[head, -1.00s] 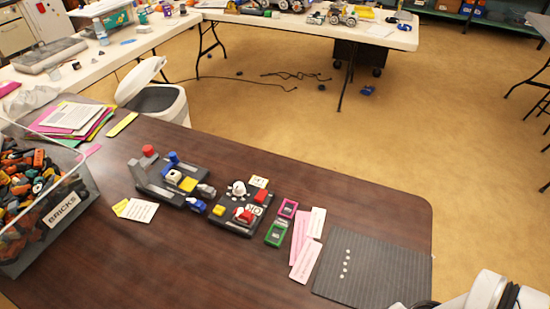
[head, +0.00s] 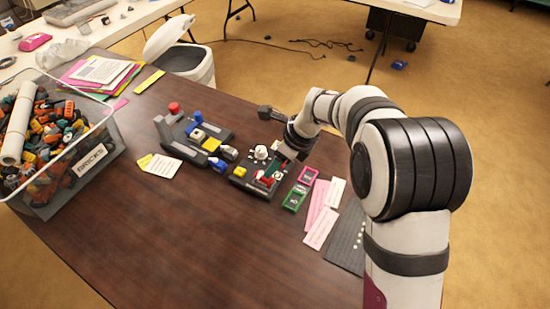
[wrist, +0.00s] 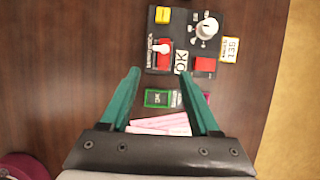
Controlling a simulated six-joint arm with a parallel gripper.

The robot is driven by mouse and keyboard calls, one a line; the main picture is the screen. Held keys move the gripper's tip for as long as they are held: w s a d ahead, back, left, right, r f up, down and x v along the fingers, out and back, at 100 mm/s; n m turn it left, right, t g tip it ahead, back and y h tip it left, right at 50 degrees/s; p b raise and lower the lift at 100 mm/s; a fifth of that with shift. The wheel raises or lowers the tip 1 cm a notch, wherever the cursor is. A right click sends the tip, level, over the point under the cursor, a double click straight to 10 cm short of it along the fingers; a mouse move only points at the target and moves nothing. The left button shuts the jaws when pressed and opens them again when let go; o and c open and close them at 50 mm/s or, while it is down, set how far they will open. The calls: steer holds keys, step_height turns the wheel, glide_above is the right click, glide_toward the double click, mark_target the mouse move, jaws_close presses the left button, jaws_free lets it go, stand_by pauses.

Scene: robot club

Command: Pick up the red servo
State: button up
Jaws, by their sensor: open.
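A red servo with a white horn (wrist: 155,60) sits on the left side of a dark board in the wrist view, beside a card marked OK. In the head view the servo (head: 265,183) is small and close to my fingers. My gripper (wrist: 159,73) has teal fingers spread apart, with nothing between them. In the wrist view the fingertips lie just below the servo in the picture, apart from it. In the head view my gripper (head: 271,174) is over the board and covers part of it.
A second red block (wrist: 204,64), a yellow block (wrist: 162,16) and a white round part (wrist: 206,28) share the board. A green-framed piece (wrist: 157,98) and pink strips (wrist: 165,124) lie nearby. A brick bin (head: 45,205) stands at left.

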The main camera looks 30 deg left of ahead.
mark_target(264, 179)
steer(key=x, duration=1)
steer(key=shift+w, duration=0.35)
steer(key=shift+r, duration=0.1)
jaws_close()
